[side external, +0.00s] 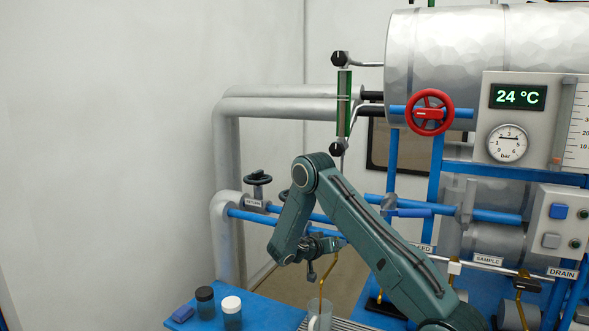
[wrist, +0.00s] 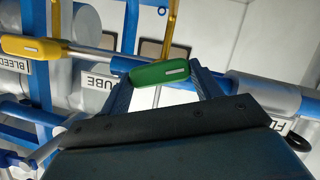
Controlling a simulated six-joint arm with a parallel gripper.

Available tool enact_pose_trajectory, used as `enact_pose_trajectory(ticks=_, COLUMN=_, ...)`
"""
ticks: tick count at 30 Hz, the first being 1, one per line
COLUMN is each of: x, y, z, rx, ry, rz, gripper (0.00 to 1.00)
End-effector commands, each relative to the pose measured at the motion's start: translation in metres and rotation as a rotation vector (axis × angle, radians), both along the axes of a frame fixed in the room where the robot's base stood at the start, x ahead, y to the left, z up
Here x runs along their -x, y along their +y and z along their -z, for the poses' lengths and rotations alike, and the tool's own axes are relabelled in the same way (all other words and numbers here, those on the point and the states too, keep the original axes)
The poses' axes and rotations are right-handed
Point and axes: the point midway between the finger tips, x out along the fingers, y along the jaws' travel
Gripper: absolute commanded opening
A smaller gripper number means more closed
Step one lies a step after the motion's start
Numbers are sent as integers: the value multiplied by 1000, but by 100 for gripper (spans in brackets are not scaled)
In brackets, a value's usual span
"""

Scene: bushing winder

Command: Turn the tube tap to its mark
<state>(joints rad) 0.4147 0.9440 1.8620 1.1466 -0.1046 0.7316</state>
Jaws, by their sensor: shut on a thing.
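The tube tap's green handle (wrist: 160,73), with a pale stripe on it, lies between the fingers of my gripper (wrist: 158,66) in the wrist view. My gripper is shut on this handle, one finger at each end. The handle sits slightly tilted on a pipe, with a yellow tube rising behind it. A partly covered label (wrist: 103,84) reading "UBE" is to its left. I cannot make out the mark. In the side view my gripper (side external: 328,242) is at the blue pipe, above a thin yellow tube (side external: 329,275); the handle cannot be made out there.
A yellow tap handle (wrist: 30,48) with a BLEED label is left in the wrist view. A clear vessel (side external: 320,316) is below the tube.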

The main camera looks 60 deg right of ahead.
Motion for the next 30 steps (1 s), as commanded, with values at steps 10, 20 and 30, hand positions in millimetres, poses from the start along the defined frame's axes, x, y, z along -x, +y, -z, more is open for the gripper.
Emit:
enact_pose_trajectory(ticks=10, x=-4, y=1, z=2, rx=1, ry=331, rz=0, gripper=41)
enact_pose_trajectory(ticks=20, x=-5, y=1, z=5, rx=1, ry=616, rz=-1, gripper=41)
enact_pose_trajectory(ticks=30, x=-6, y=1, z=5, rx=1, ry=766, rz=-2, gripper=41)
